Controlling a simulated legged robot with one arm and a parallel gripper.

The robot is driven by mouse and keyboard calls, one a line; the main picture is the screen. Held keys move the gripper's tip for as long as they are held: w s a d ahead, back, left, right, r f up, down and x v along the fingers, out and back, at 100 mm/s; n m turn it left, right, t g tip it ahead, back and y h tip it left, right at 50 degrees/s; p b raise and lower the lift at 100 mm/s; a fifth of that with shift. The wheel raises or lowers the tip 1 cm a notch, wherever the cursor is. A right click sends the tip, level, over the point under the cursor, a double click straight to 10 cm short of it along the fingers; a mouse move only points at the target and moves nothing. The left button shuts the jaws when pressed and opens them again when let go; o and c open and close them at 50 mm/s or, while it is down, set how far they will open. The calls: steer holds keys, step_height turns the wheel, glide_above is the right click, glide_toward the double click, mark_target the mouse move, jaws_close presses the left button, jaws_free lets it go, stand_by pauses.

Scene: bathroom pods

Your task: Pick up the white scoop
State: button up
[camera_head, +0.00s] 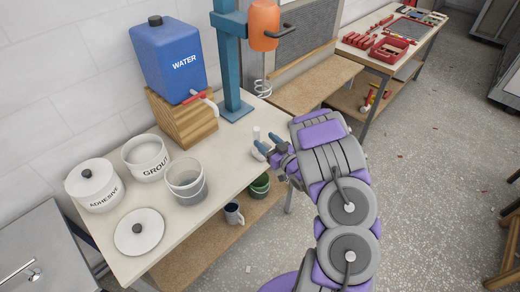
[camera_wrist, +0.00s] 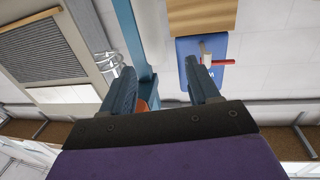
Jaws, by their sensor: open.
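My gripper (camera_head: 267,143) is over the right edge of the worktable in the head view, with its fingers apart. A small white object (camera_head: 256,133), which looks like the scoop, stands just beyond the fingertips; the fingers partly hide its lower part, so I cannot tell its full shape or whether they touch it. In the wrist view the two fingers of my gripper (camera_wrist: 162,85) are spread with nothing seen between them. The white scoop is not clear in that view.
The worktable (camera_head: 221,168) holds an adhesive bucket (camera_head: 95,187), a grout bucket (camera_head: 147,158), a clear bucket (camera_head: 187,181), a lid (camera_head: 139,231) and a blue water container (camera_head: 172,58) on a wooden block. A blue mixer stand (camera_head: 231,60) rises behind my gripper.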

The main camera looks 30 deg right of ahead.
mark_target(259, 133)
steer(key=w, duration=0.4)
steer(key=shift+a+f, duration=0.1)
steer(key=shift+a, duration=0.1)
steer(key=shift+w+d, duration=0.2)
steer(key=shift+d, duration=0.1)
steer(key=w, duration=0.1)
steer(key=w+a, duration=0.1)
steer(key=w, duration=0.1)
steer(key=w+b, duration=0.1)
steer(key=w, duration=0.1)
steer(key=shift+a+f, duration=0.25)
steer(key=shift+d, duration=0.25)
steer(key=c, duration=0.4)
steer(key=shift+a, duration=0.15)
jaws_close()
